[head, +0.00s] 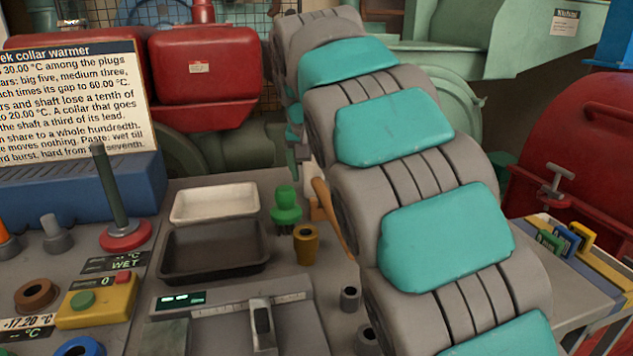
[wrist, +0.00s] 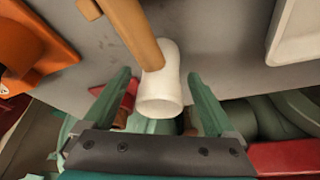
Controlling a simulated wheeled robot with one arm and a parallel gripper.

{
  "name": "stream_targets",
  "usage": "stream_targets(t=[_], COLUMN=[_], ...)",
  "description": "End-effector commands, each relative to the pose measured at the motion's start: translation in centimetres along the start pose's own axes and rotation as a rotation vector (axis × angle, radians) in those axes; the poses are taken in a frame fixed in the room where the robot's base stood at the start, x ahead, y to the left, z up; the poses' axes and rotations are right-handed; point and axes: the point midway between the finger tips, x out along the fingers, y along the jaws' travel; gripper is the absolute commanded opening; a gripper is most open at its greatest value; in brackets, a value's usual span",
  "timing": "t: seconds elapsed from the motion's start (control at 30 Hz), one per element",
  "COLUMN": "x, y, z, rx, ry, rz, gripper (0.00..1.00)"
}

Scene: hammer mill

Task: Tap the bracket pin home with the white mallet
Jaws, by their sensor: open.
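The white mallet shows in the wrist view, with its white head (wrist: 160,100) between my fingers and its wooden handle (wrist: 132,32) running up to the top edge. My gripper (wrist: 158,88) is open, one green finger on each side of the head, with gaps on both sides. In the head view only the mallet's wooden handle (head: 331,216) shows, beside my arm. My arm hides the mallet head and most of my gripper there. I cannot make out the bracket pin in either view.
A white tray (head: 214,190) and a black tray (head: 214,262) stand left of my arm. A green brush (head: 286,206) and a brass-coloured cup (head: 306,246) stand close to the handle. An orange piece (wrist: 38,45) lies left of the mallet. Red machinery (head: 203,65) stands behind.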

Motion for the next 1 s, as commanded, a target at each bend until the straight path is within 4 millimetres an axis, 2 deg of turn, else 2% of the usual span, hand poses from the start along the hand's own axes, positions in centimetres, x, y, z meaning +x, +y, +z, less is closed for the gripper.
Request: stream_targets(t=[0.1, 0.3, 1.0], x=[0.76, 0.75, 0.73], y=[-0.01, -0.01, 0.02], z=[-0.03, -0.04, -0.02], rx=[0.0, 0.0, 0.0], ry=[0.002, 0.003, 0.002], rz=[-0.001, -0.001, -0.001], gripper=[0.91, 0.9, 0.11])
